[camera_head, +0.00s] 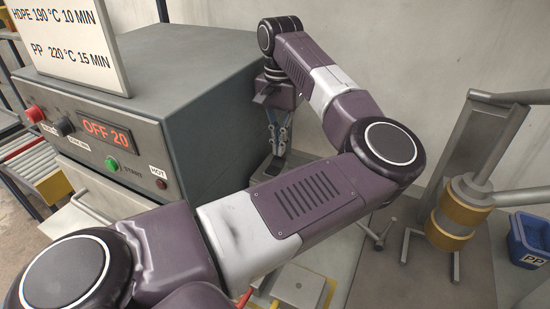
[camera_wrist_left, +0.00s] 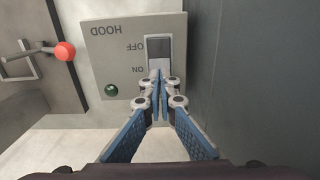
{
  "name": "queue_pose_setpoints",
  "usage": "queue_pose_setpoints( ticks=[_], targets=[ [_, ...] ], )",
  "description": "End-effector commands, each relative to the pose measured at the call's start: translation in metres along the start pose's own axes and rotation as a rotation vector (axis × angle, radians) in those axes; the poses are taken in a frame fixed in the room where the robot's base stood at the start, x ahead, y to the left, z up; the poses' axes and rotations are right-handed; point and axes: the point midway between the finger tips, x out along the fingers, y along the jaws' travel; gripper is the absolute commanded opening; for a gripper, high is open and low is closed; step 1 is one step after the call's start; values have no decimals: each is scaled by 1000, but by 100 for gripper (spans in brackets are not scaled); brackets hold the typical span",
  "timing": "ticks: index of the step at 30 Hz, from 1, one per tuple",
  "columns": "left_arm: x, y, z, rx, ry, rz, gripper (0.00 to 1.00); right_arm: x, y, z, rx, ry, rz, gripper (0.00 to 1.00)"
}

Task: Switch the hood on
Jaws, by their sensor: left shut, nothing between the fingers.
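The hood switch panel (camera_wrist_left: 100,60) is a grey plate that appears upside down in the left wrist view, with HOOD, OFF and ON labels. Its rocker switch (camera_wrist_left: 159,47) is dark with a lighter part near the ON end. A dark green lamp (camera_wrist_left: 111,90) on the panel looks unlit. My left gripper (camera_wrist_left: 159,88) is shut and empty, with its fingertips at the ON end of the rocker; I cannot tell whether they touch it. In the head view the left gripper (camera_head: 277,146) points down behind the oven, and my arm hides part of that area. My right gripper is not in view.
A grey oven (camera_head: 195,85) with an OFF 20 display (camera_head: 106,132) stands at the left, close to my left arm. A sign (camera_head: 70,40) stands on it. A red-knobbed lever (camera_wrist_left: 65,51) is beside the panel. A blue PP bin (camera_head: 530,240) is at the right.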

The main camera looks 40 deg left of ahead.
Motion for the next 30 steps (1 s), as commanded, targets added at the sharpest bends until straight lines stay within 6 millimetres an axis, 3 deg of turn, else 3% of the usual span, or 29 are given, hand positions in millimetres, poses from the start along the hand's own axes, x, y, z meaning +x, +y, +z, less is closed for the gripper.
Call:
queue_pose_setpoints(
  ticks=[30],
  targets=[
    [16,0,0,0,0,0,0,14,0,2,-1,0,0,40]
  ],
)
